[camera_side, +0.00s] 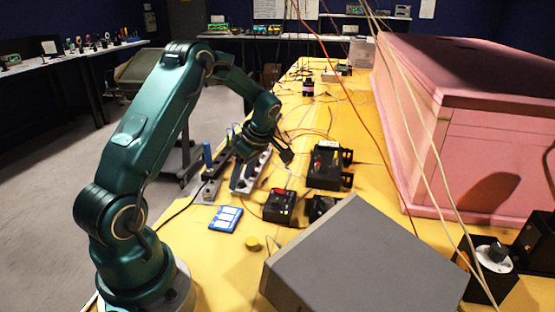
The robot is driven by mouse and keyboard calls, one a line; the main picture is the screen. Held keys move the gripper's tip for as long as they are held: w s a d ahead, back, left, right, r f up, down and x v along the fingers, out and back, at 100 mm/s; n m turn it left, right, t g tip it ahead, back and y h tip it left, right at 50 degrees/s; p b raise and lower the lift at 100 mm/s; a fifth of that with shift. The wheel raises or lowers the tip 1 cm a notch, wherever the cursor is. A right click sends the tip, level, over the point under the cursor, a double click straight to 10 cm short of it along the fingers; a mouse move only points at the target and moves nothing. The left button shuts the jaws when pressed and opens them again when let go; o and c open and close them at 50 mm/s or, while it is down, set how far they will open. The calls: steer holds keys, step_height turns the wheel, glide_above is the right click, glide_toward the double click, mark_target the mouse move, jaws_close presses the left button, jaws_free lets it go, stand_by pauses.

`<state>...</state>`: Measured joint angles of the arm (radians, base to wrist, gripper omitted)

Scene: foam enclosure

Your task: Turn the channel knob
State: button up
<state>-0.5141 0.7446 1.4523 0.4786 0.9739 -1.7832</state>
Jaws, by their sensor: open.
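My gripper (286,155) hangs over the yellow table beside a black box (326,167) with small red parts on top. It is open and looks empty, and appears apart from the box. A smaller black box (280,206) with a red part sits nearer the camera. A round dark knob on a white dial (494,257) sits on a black box at the lower right, far from my gripper. I cannot tell which of these is the channel knob.
A grey box (365,262) fills the near middle. A large pink foam enclosure (470,120) stands on the right. Orange and white cables hang across the view. A power strip (252,172) and a blue-and-white item (226,219) lie on the left side of the yellow table (210,265).

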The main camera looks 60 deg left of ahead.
jaws_close()
steer(key=shift+m, duration=0.3)
steer(key=m+t, duration=0.1)
steer(key=m, duration=0.3)
steer(key=shift+s+t+y, duration=0.2)
steer(key=shift+t+y, duration=0.1)
steer(key=shift+t, duration=0.1)
steer(key=shift+s+m+t, duration=0.1)
steer(key=shift+m+t, duration=0.7)
steer(key=shift+m, duration=1.3)
jaws_free()
